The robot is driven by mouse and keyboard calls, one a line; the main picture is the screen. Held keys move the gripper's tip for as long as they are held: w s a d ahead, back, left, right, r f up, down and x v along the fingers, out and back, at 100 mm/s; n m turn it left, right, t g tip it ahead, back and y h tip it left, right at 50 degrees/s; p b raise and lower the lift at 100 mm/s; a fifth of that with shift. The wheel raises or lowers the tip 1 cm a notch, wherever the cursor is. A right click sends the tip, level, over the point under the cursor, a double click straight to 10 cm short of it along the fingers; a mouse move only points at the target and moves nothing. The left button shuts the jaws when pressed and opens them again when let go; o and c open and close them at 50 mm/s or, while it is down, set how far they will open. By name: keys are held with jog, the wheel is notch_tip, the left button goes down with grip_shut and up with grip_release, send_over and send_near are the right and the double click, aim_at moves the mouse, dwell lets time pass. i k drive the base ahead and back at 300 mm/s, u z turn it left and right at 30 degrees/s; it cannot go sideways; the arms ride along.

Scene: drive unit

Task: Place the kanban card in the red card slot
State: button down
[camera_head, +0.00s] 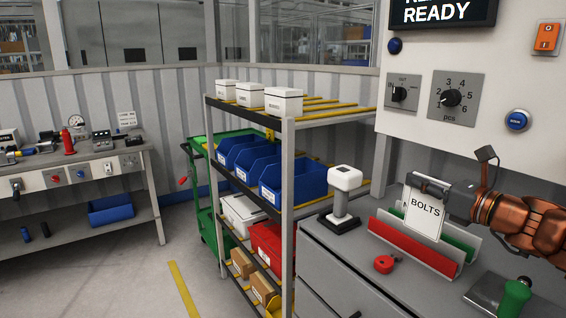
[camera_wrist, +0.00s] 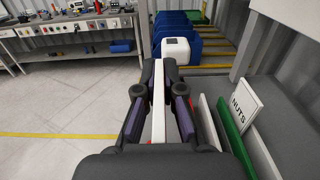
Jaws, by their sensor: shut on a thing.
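A white kanban card marked BOLTS (camera_head: 425,217) hangs roughly upright from my gripper (camera_head: 430,184), which is shut on its top edge. In the wrist view the card shows edge-on as a white strip (camera_wrist: 158,110) between the fingers of my gripper (camera_wrist: 158,85). The red card slot (camera_head: 412,247) lies below the card on the grey cabinet, with a green slot (camera_head: 456,242) behind it. The card's lower edge meets the red wall's top edge in the head view; I cannot tell whether it is inside. My gripper hides most of the red slot in the wrist view.
A card marked NUTS (camera_wrist: 244,104) stands by the green slot in the wrist view. A white-topped device (camera_head: 344,190), a red round item (camera_head: 385,264) and a green-handled tool (camera_head: 514,296) stand around the slots. A shelf of blue bins (camera_head: 292,180) is left.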

aim_at(420, 256)
jog(key=k, duration=1.5)
